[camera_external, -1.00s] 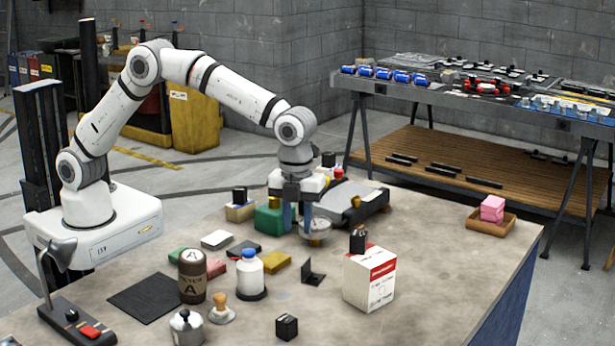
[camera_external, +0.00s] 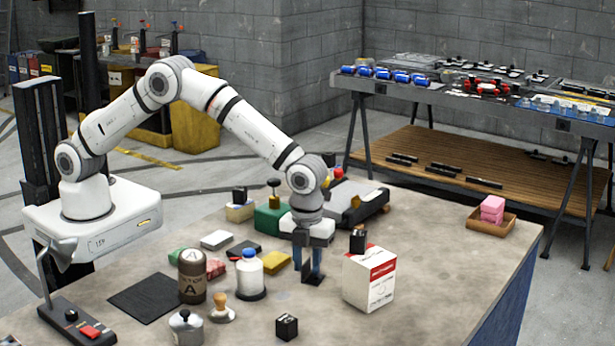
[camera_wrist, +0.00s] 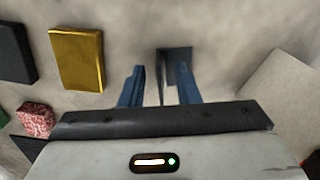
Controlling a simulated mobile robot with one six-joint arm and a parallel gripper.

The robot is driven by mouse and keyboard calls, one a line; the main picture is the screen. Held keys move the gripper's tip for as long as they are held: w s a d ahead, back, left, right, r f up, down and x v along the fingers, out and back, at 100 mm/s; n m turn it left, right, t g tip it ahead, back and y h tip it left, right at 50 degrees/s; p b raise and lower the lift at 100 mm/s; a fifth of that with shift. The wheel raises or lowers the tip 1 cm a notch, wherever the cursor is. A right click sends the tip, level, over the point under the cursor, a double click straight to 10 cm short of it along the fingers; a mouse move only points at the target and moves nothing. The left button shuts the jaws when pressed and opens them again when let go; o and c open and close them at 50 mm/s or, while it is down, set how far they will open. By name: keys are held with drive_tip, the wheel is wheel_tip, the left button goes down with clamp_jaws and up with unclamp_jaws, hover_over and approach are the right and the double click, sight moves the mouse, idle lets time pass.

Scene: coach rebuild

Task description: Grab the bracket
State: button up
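The bracket is a small dark L-shaped piece on the table. In the external view its base (camera_external: 314,281) shows just under my gripper (camera_external: 307,268), and the fingers hide much of the rest. In the wrist view the bracket (camera_wrist: 176,54) lies at and beyond the fingertips, with its thin upright plate between the two blue fingers. My gripper (camera_wrist: 160,72) points down and is open, with a gap between the fingers and the plate.
A white box (camera_external: 369,279) with a black block (camera_external: 358,241) on top stands close to the right of my gripper. A yellow block (camera_external: 277,262) and a white bottle (camera_external: 249,273) are to the left. Bare table lies in front of the bracket.

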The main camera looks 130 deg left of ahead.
clamp_jaws()
idle(0.5)
